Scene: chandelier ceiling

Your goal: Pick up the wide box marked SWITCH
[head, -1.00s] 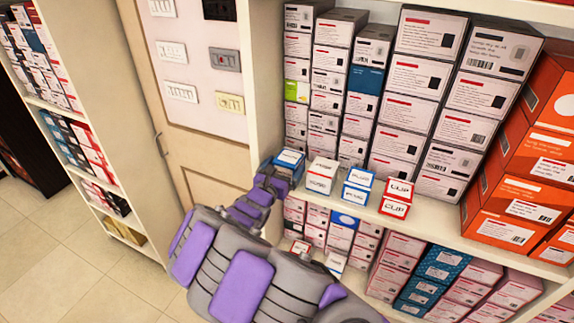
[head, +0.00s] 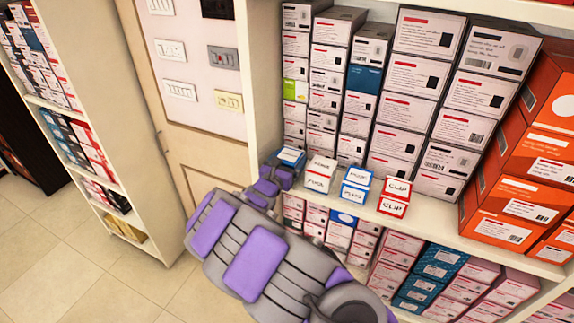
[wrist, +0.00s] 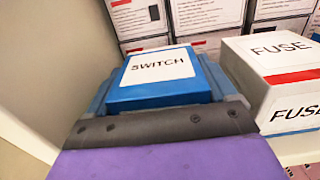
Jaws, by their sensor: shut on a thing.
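The wide box marked SWITCH (wrist: 158,72) is blue with a white label on top. In the wrist view it lies level, straight ahead of my gripper (wrist: 155,108), which is shut on it. In the head view the SWITCH box (head: 291,156) is at the left end of the shelf's front row. My gripper (head: 279,170) covers its near side there. Whether the box's underside touches the shelf is hidden.
A white FUSE box stack (head: 320,174) stands close on the right, then blue-and-white boxes (head: 355,183) and red CLIP boxes (head: 395,197). Tall box stacks (head: 325,100) stand behind. The cabinet's side wall (wrist: 50,60) is close on the left.

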